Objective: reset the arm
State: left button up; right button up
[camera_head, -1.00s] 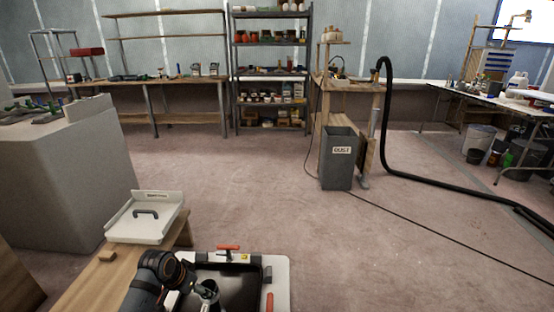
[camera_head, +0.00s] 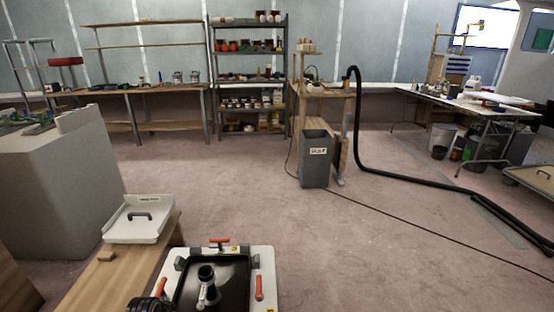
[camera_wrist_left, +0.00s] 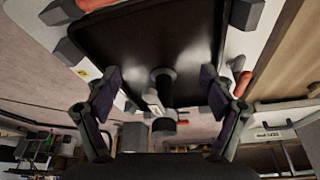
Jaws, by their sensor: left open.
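My left gripper (camera_wrist_left: 160,88) is open in the left wrist view, with its two dark fingers spread apart and nothing held between them. Beyond the fingers is a black recessed panel (camera_wrist_left: 150,40) in a white frame. A dark post with a light grey lever (camera_wrist_left: 153,101) shows between the fingers, apart from them. In the head view, a dark ribbed part of my left arm (camera_head: 148,304) shows at the bottom edge, left of the panel (camera_head: 235,279); the fingertips are hidden there. My right gripper is in neither view.
The white frame (camera_head: 262,256) has red-orange handles (camera_head: 219,241). A white tray with a dark handle (camera_head: 140,215) sits on the wooden bench (camera_head: 85,285). A grey block (camera_head: 60,190) stands left. A dust bin (camera_head: 313,168) and black hose (camera_head: 358,135) stand beyond open floor.

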pick_arm(q)
jog(key=s+a+f+n+g+y+p, duration=0.1)
jog(key=s+f+p, duration=0.2)
jog(key=s+p, duration=0.3)
jog(key=s+f+n+p, duration=0.1)
jog(key=s+f+p, duration=0.2)
jog(key=s+p, duration=0.35)
jog(key=s+d+f+g+p, duration=0.1)
jog(key=s+p, duration=0.3)
jog(key=s, duration=1)
jog(key=s+d+f+p, duration=0.1)
jog(key=s+p, duration=0.3)
jog(key=s, duration=1)
jog(key=shift+d+f+g+y, duration=0.3)
jog(key=shift+d+g, duration=0.1)
jog(key=shift+d, duration=0.45)
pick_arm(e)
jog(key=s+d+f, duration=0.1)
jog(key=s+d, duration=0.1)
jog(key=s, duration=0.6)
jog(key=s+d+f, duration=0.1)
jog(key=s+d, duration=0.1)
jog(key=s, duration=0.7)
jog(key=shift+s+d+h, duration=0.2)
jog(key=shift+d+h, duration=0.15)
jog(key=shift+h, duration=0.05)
